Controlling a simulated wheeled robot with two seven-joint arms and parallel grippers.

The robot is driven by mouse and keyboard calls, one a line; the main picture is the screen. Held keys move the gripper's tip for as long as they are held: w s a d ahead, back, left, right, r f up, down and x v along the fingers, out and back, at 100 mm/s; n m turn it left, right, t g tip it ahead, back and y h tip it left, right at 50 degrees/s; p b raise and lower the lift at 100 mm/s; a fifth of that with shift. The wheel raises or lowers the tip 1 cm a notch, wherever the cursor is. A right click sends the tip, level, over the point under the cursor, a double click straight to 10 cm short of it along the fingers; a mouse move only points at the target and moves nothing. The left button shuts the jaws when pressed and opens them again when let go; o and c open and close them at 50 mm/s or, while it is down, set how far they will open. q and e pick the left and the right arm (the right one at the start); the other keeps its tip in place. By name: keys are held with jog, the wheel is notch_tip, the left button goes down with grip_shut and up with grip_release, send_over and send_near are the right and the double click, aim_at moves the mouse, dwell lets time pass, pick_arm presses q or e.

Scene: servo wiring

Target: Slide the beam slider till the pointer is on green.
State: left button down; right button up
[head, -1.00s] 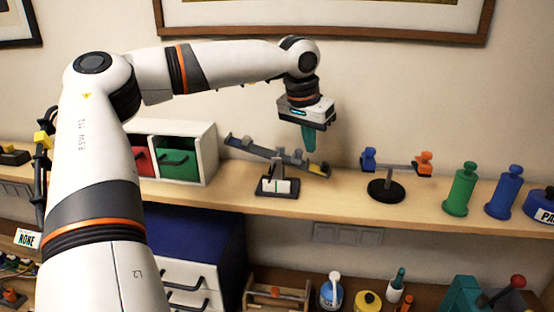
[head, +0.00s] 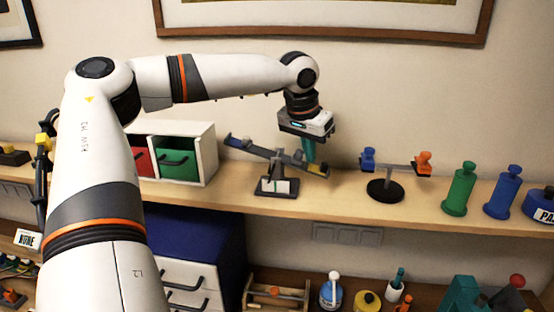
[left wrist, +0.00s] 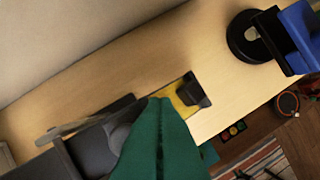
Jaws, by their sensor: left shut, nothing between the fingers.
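The beam (head: 262,150) is on a dark stand (head: 277,190) on the shelf and tilts down to the right. Small blocks sit along it. A white card shows on the stand; the pointer and any green mark are too small to make out. My left gripper (head: 309,161) is shut and empty, its teal fingers pointing down at the beam's right half. In the left wrist view the teal fingers (left wrist: 162,140) cover part of the beam. A yellow stretch (left wrist: 178,102) and a dark end block (left wrist: 194,90) show beyond them. I cannot tell whether the fingers touch the slider.
A white cabinet with red and green drawers (head: 178,160) stands left of the beam. A second balance with blue and orange blocks (head: 385,190) stands to the right, then a green cylinder (head: 460,190) and a blue one (head: 503,193). The shelf's front edge is close to the stand.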

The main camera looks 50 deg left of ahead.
pick_arm(q)
jog(key=shift+s+a+f, duration=0.1)
jog(key=shift+s+f, duration=0.2)
jog(key=shift+f, duration=0.3)
jog(key=shift+s+a+r, duration=0.15)
jog(key=shift+s+a, duration=0.3)
jog(key=shift+a, duration=0.05)
dwell(0.3)
jog(key=shift+w+a+r+p, duration=0.15)
jog(key=shift+r+p, duration=0.2)
jog(key=shift+r, duration=1.25)
jog(key=shift+w+d+r, duration=0.15)
jog(key=shift+r, duration=0.4)
jog(key=shift+w+d+r, duration=0.1)
jog(key=shift+d+r, duration=0.05)
jog(key=shift+r, duration=0.9)
